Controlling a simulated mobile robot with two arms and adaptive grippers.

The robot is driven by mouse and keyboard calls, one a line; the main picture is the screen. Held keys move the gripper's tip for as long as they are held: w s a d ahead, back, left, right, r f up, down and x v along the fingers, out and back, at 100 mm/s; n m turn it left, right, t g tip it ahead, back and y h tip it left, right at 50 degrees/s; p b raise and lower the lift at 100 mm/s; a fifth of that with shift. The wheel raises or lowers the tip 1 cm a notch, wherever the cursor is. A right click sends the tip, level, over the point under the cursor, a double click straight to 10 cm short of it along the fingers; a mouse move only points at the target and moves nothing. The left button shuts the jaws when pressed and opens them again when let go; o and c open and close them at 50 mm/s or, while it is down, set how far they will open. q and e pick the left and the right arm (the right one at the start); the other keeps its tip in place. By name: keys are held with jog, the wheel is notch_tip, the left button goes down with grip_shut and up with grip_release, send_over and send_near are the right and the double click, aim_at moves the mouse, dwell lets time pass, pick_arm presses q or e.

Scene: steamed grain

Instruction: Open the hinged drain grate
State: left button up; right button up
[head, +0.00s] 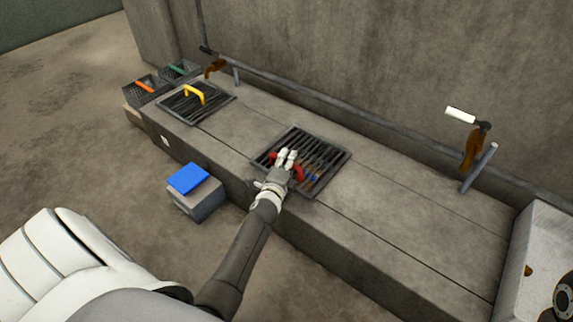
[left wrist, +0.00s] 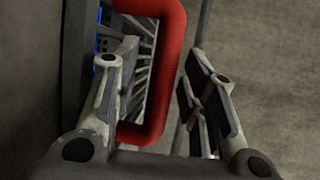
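The drain grate (head: 328,157) is a dark barred panel lying flat in its frame in the middle of the concrete ledge. It has a red handle (head: 298,172), which looks like a thick red loop in the left wrist view (left wrist: 170,70). My left gripper (head: 287,155) is over the grate at the handle. In the left wrist view its fingers (left wrist: 165,85) are apart, with one red bar of the handle between them. I cannot tell whether either finger touches it. The gripper hides part of the handle in the head view. My right gripper is not in view.
A second grate (head: 190,108) with a yellow handle (head: 194,92) lies at the left end of the ledge. A grey box with a blue top (head: 188,179) stands on the floor in front. A pipe (head: 330,97) runs along the wall. A lever with a white grip (head: 460,115) is at right.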

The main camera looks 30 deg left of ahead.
pick_arm(q)
jog(key=shift+c, duration=0.4)
grip_shut()
